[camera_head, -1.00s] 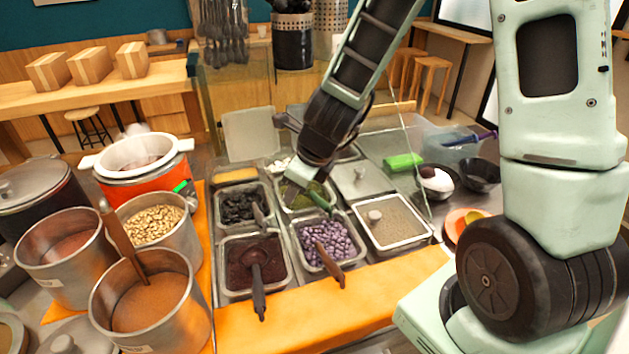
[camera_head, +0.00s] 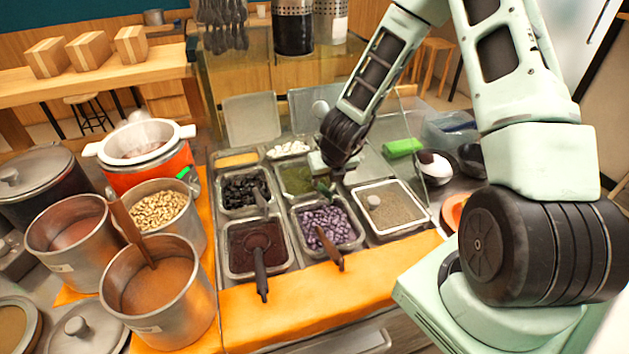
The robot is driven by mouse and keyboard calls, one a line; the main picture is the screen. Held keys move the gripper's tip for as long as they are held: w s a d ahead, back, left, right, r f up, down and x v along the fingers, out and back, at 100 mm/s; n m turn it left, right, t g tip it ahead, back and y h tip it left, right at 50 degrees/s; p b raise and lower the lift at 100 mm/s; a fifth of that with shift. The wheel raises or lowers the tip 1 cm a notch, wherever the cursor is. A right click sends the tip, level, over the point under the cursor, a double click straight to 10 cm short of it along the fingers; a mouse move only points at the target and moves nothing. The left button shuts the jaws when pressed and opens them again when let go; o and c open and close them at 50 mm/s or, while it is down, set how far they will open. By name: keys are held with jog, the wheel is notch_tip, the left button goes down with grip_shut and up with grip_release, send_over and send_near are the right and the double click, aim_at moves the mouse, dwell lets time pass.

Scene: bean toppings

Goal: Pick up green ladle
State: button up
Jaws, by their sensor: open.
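A dark green ladle handle (camera_head: 325,191) sticks out over the front right edge of the metal tray of green topping (camera_head: 297,180). Its scoop end is hidden or too small to make out. My gripper (camera_head: 328,173) is just above and behind this handle, over the right side of the green tray. It is open. Its fingers are small and partly hidden by the wrist, and I cannot tell whether they touch the handle.
Trays of purple beans (camera_head: 322,224), dark red paste (camera_head: 255,240) and pale grains (camera_head: 388,205) surround the green tray. Brown ladles (camera_head: 328,250) rest in some trays. Metal pots (camera_head: 160,290) crowd the left. The orange counter front (camera_head: 300,302) is clear.

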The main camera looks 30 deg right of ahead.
aim_at(323, 186)
jog(key=shift+w+p+x, duration=0.15)
jog(key=shift+p+x, duration=0.45)
jog(key=shift+x, duration=1.15)
jog(key=shift+w+p+x, duration=0.2)
jog(key=shift+p+x, duration=0.35)
jog(key=shift+x, duration=1.2)
jog(key=shift+d+r, duration=0.15)
jog(key=shift+d, duration=0.05)
grip_shut()
